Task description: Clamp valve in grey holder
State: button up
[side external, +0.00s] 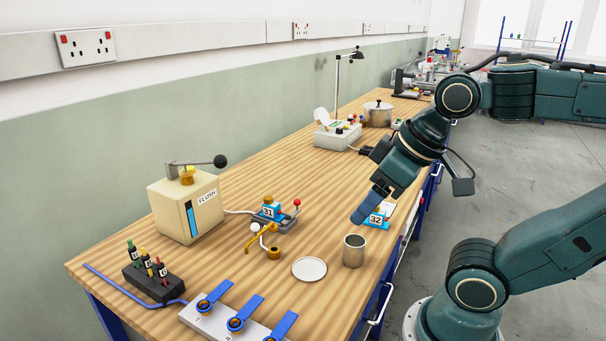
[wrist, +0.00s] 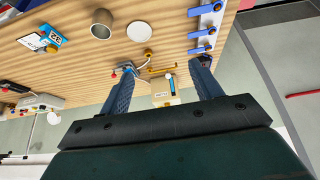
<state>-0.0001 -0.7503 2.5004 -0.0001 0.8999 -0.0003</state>
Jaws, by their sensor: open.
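A blue block marked 31 (side external: 268,212) sits in a grey holder (side external: 287,222) with a red-knobbed lever standing up beside it. A second blue block marked 32 (side external: 375,220) lies at the table's right edge by a white card; it shows at the upper left of the wrist view (wrist: 55,36). My gripper (side external: 361,210) is above the table near block 32 in the side view. In the wrist view its two fingers (wrist: 161,68) are spread with nothing held. The left finger partly hides the area of block 31 there.
A brass bent part (side external: 264,242) with a white ball stands before the holder. A metal cup (side external: 354,251) and white disc (side external: 309,269) are nearby. A cream FLUSH box (side external: 188,212) stands behind left. Blue-levered clamps (side external: 236,324) are in front. A pot (side external: 377,114) stands further back.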

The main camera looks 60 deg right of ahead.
jog(key=shift+w, duration=0.1)
jog(key=c, duration=0.7)
jog(key=shift+w+d+r, duration=0.15)
jog(key=shift+w+r, duration=0.1)
jog(key=shift+w, duration=0.2)
grip_shut()
jog(key=w+d+m+g, duration=0.1)
jog(key=w+d, duration=0.4)
jog(key=w, duration=0.4)
jog(key=w+d, duration=0.4)
jog(key=w, duration=0.6)
jog(key=w+d+f+m+g, duration=0.1)
jog(key=w+d+f, duration=1)
jog(key=d, duration=0.4)
jog(key=shift+d+f+h, duration=0.2)
jog(key=shift+f+h, duration=0.1)
jog(key=shift+f, duration=0.4)
